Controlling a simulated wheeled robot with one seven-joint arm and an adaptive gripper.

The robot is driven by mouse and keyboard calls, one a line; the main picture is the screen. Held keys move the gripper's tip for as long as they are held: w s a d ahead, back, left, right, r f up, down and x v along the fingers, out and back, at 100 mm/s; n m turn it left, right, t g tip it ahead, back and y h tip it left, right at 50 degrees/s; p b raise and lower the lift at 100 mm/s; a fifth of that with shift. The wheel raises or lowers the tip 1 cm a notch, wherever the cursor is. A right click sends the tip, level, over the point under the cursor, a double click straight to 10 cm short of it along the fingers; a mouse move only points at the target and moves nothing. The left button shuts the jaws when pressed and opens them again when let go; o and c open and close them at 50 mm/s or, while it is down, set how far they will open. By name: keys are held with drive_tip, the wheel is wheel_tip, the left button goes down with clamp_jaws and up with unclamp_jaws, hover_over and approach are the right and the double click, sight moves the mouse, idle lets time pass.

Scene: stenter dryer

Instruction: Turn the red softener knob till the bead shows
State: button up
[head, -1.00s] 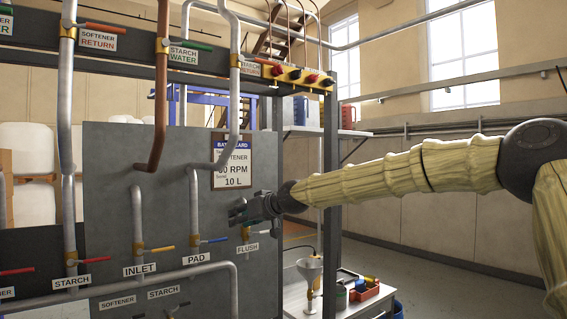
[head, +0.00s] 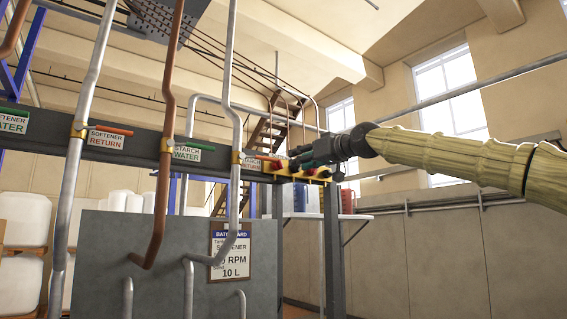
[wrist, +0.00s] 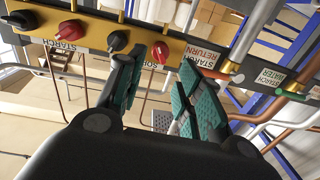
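The red softener knob (wrist: 160,50) is on a yellow panel (wrist: 92,29) in the wrist view, above a label partly hidden by a finger, showing "SO". My gripper (wrist: 161,60) is open, its two green-padded fingers spread on either side of the line to this knob. It looks short of the knob, and I cannot tell whether a finger touches it. In the head view my gripper (head: 297,158) is at the yellow panel (head: 318,178) and hides some of its knobs. I see no bead.
Another red knob (wrist: 69,30) over a "STARCH" label and black knobs (wrist: 117,41) share the panel. Labelled pipes with red and green lever handles stand close on the right in the wrist view. A batch card (head: 229,252) hangs below. The right wall side is open.

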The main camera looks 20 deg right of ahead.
sight(282, 165)
drive_tip(key=p+x, duration=0.4)
drive_tip(key=x, duration=0.4)
drive_tip(key=shift+w+a, duration=0.2)
drive_tip(key=shift+w, duration=0.05)
drive_tip(key=shift+c, duration=0.2)
drive_tip(key=c, duration=0.7)
